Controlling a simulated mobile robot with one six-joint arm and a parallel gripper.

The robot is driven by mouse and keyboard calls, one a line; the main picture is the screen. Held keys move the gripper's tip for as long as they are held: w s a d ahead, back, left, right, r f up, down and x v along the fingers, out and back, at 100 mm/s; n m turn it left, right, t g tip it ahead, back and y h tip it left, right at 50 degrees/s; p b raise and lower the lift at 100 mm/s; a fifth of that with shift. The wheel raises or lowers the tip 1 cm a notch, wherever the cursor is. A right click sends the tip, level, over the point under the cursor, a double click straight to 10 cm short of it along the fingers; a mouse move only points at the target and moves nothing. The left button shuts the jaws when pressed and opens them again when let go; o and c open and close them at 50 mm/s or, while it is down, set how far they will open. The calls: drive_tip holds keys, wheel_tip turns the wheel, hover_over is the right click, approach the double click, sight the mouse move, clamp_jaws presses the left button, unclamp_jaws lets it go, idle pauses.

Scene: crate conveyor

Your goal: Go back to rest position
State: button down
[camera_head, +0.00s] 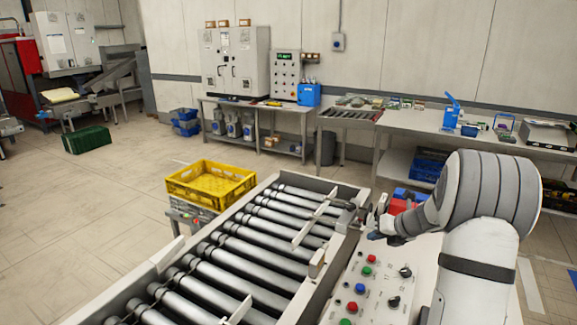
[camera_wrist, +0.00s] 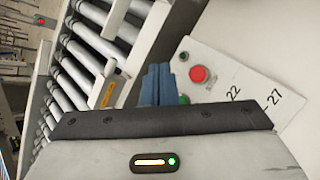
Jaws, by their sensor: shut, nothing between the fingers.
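My gripper (camera_head: 374,234) is at the end of my white and grey arm, at the right of the head view. It hangs over the edge between the roller conveyor (camera_head: 330,262) and the control panel (camera_head: 370,285). In the wrist view its two blue fingers (camera_wrist: 158,70) are together with nothing between them. They point toward the panel's edge beside a red button (camera_wrist: 200,74). A green button is partly hidden behind the fingers. I cannot tell whether the fingertips touch anything.
A yellow crate (camera_head: 211,186) stands beyond the conveyor's left side, and the rollers look empty. A workbench (camera_head: 420,122) with tools and a cabinet (camera_head: 235,60) line the back wall. A green crate (camera_head: 87,139) is on the floor. The left floor is mostly clear.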

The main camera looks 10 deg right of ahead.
drive_tip(key=s+a+r+n+g, duration=0.2)
drive_tip(key=s+a+r+n, duration=0.2)
drive_tip(key=s+a+n, duration=0.35)
drive_tip(key=s+a+r+n+g, duration=0.1)
drive_tip(key=s+a+r+n, duration=0.5)
drive_tip(key=n, duration=0.3)
drive_tip(key=s+a+n+h, duration=0.2)
drive_tip(key=s+n, duration=0.8)
drive_tip(key=s+a+n+g+h, duration=0.1)
drive_tip(key=s+a+n+h, duration=0.1)
drive_tip(key=s+n, duration=0.8)
drive_tip(key=shift+s+a+n+h, duration=0.15)
drive_tip(key=shift+s+n+h, duration=0.25)
drive_tip(key=shift+n+h, duration=0.1)
